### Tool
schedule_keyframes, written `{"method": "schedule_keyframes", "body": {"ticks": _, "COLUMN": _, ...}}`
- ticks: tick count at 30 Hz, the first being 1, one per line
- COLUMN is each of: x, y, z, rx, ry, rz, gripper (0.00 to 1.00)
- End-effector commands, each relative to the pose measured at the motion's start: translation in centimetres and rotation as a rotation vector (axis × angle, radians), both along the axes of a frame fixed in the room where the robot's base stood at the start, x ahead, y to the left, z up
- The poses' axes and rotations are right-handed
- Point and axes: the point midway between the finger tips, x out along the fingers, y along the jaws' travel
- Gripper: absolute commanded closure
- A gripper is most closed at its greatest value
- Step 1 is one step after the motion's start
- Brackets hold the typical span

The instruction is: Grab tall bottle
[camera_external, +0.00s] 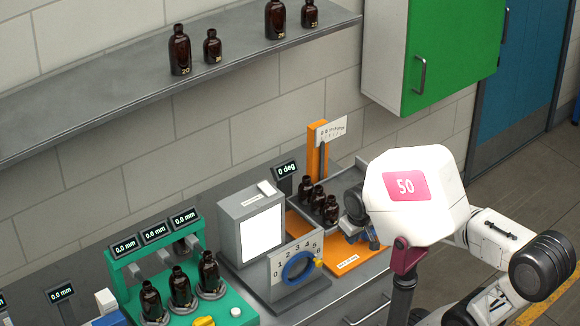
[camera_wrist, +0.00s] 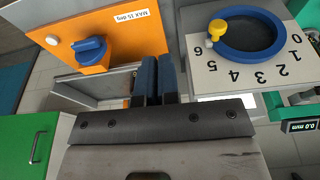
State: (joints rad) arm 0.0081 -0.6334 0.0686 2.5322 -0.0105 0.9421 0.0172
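Dark amber bottles stand in several places in the external view, and I cannot tell which one the task means. On the wall shelf, taller bottles stand at the left (camera_external: 180,52) and right (camera_external: 275,20), each with a shorter one beside it: left (camera_external: 212,47), right (camera_external: 310,14). More bottles (camera_external: 180,288) stand on the green fixture, and a cluster (camera_external: 318,202) stands in the orange tilting station. My gripper's blue-padded fingers (camera_wrist: 160,82) are close together in the wrist view, with no bottle visible between them. In the external view the gripper is partly hidden behind my arm.
The orange station (camera_external: 345,262) has a blue knob (camera_wrist: 90,48) close to my fingers. A scale plate with a blue ring (camera_external: 298,266) stands left of it, before a white lit panel (camera_external: 262,232). The grey shelf (camera_external: 110,95) overhangs the bench. A green cabinet (camera_external: 450,45) hangs right.

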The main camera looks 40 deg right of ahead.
Motion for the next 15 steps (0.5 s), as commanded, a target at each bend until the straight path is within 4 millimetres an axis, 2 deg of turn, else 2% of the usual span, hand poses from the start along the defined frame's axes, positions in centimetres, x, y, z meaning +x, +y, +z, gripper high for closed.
{"method": "schedule_keyframes", "body": {"ticks": 1, "x": 0.00, "y": 0.00, "z": 0.00, "rx": 0.000, "ry": 0.000, "rz": 0.000, "gripper": 0.89}}
{"method": "schedule_keyframes", "body": {"ticks": 10, "x": 0.00, "y": 0.00, "z": 0.00, "rx": 0.000, "ry": 0.000, "rz": 0.000, "gripper": 0.43}}
{"method": "schedule_keyframes", "body": {"ticks": 15, "x": 0.00, "y": 0.00, "z": 0.00, "rx": 0.000, "ry": 0.000, "rz": 0.000, "gripper": 0.41}}
